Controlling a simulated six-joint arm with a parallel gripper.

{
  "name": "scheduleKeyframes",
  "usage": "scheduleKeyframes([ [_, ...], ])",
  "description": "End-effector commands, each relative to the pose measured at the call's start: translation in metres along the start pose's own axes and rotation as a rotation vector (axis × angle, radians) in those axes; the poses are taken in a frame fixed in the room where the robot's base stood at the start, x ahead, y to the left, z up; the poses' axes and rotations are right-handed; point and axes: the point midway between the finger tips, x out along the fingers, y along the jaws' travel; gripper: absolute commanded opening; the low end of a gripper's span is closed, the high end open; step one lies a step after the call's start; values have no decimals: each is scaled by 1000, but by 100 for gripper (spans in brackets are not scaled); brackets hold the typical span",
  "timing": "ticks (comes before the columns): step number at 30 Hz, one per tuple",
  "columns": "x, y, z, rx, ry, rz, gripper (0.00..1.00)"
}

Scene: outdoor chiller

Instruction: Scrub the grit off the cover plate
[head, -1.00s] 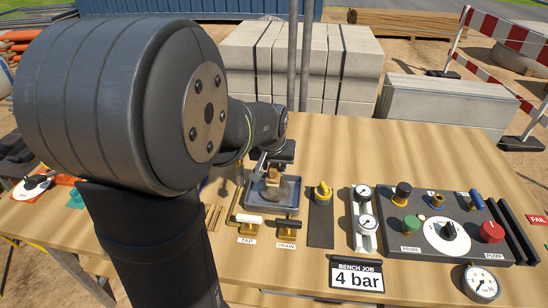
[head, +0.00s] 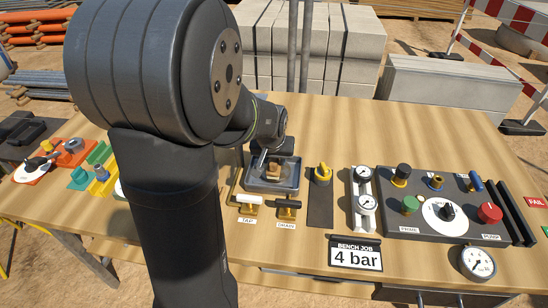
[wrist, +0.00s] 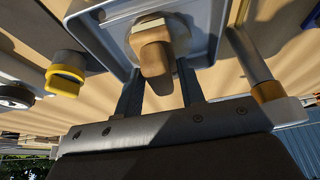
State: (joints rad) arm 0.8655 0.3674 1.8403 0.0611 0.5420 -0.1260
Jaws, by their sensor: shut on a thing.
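A wooden scrubbing brush (head: 273,169) with a tan block handle is in the grey tray (head: 292,184). In the wrist view the brush (wrist: 153,57) shows up close, with a pale strip along its far end. My gripper (head: 268,158) is shut on the brush and reaches down into the tray. Its two fingers (wrist: 160,82) stand on either side of the handle in the wrist view. A round, dull plate (wrist: 178,28), apparently the cover plate, lies under the brush on the tray floor (wrist: 208,22). The brush hides much of it, and I cannot make out any grit.
The TAP (head: 248,206) and DRAIN (head: 287,207) handles stand in front of the tray. A yellow-knobbed valve (head: 322,175), gauges (head: 366,203) and a control panel (head: 425,226) are to the right. Colored fittings (head: 99,172) lie left. The back right of the bench is clear.

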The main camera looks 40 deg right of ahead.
Motion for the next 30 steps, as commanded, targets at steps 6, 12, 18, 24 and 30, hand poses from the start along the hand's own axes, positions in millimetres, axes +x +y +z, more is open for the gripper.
scheduleKeyframes([
  [6,4,0,2,0,0,0,18],
  [12,8,0,3,0,0,0,18],
  [18,10,0,4,0,0,0,18],
  [24,10,-5,4,-1,0,0,18],
  [30,11,-17,4,-2,0,-1,18],
])
